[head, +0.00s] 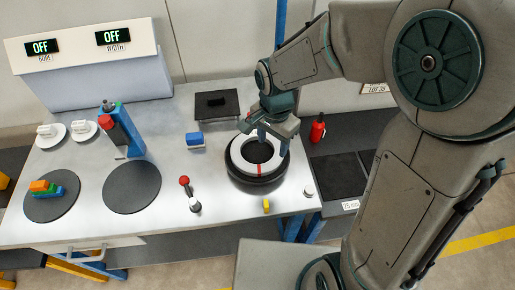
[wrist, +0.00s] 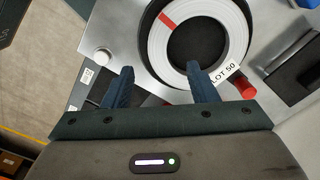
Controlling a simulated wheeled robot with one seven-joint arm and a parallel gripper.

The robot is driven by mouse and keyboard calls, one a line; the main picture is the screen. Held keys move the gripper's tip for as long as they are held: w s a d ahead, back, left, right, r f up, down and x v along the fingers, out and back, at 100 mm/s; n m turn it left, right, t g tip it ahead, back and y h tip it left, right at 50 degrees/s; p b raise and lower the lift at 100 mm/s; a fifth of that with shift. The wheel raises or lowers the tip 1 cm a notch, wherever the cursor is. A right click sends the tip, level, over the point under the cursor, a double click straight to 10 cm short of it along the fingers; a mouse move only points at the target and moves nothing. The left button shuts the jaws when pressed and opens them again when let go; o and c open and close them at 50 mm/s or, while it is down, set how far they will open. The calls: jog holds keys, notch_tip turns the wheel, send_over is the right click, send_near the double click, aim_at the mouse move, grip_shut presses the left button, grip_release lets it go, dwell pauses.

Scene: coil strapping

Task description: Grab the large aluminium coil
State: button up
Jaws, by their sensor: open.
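The large coil is a pale ring with a dark centre and a red band (head: 239,161). It lies flat on a black round holder (head: 252,182) at the right part of the bench. It also shows at the top of the wrist view (wrist: 161,38), with a "LOT 50" tag (wrist: 224,73) at its edge. My gripper (head: 274,141) is open, with its blue fingers over the coil's far right side in the head view. In the wrist view the open fingers (wrist: 160,71) are empty; the right tip is close to the ring's edge. The height gap is unclear.
On the bench (head: 80,215) stand a red-knobbed lever (head: 187,190), a blue-red post tool (head: 125,131), a dark disc (head: 132,187), a disc with coloured blocks (head: 46,190) and a blue block (head: 195,140). A red bottle (head: 318,129) is right of the coil.

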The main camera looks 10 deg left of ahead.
aim_at(274, 161)
notch_tip(274, 161, down, 3)
jog(key=shift+f, duration=0.2)
jog(key=f, duration=0.2)
jog(key=d+f, duration=0.1)
jog(key=f, duration=0.1)
jog(key=shift+w+f+p, duration=0.1)
jog(key=shift+w+p, duration=0.15)
jog(key=shift+p, duration=0.1)
jog(key=shift+f, duration=0.6)
jog(key=shift+r, duration=0.1)
grip_shut()
